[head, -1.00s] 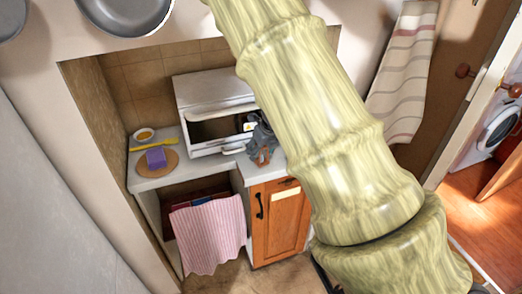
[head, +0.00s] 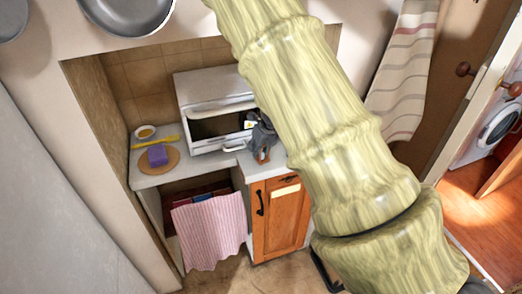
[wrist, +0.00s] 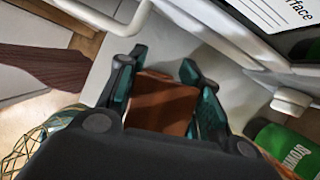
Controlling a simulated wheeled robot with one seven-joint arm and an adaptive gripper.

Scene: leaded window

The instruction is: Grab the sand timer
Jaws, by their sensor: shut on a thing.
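My gripper (wrist: 160,95) is shut on a brown, wood-like block, which I take to be an end of the sand timer (wrist: 160,105). The block sits between the two teal-edged fingers in the wrist view; its glass and sand are hidden. In the head view my gripper (head: 262,148) is small and dark at the right end of the white counter, pointing down, with a bit of brown between its fingers. My arm hides the area to its right.
A white oven-like box (head: 215,105) with its front open stands just left of my gripper. A purple block (head: 157,155) lies on a round board at the counter's left. A green container (wrist: 285,150) and a gold wire object (wrist: 38,145) flank my gripper in the wrist view.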

